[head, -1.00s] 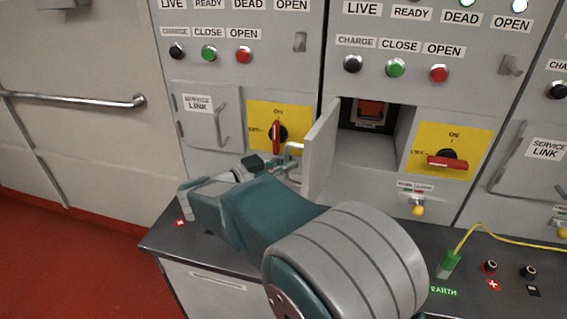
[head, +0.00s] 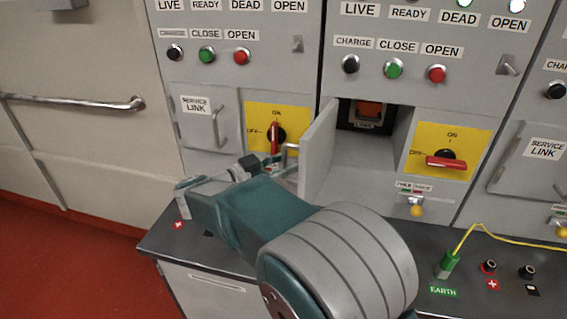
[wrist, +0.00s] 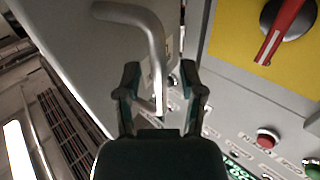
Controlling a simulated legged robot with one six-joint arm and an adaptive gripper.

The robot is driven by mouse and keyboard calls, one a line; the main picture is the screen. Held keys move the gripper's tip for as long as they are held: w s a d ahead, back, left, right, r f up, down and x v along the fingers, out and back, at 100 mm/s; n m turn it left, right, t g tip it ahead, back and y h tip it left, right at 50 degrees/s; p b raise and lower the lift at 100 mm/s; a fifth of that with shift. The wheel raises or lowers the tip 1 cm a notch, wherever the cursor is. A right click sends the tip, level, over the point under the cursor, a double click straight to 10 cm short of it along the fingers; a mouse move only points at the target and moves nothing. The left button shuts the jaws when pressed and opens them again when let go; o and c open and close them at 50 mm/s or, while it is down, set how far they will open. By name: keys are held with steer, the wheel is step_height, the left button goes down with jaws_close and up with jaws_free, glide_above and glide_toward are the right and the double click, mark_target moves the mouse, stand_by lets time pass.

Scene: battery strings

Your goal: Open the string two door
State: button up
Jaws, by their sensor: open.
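The service link door (head: 319,150) of the middle cabinet stands swung out from its left side, with the compartment (head: 365,155) behind it exposed. My gripper (wrist: 162,85) is open, with one finger on each side of the handle's lower end. I cannot tell whether either finger touches it. In the head view my gripper's tips are small and partly hidden.
The left cabinet's service link door (head: 205,122) is shut, beside its red rotary switch (head: 275,137). The middle cabinet's red switch handle (head: 446,162) lies horizontal. A dark ledge (head: 163,240) runs below, with a green earth plug (head: 447,264) and yellow cable at right.

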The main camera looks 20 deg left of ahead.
steer(key=v, duration=1.2)
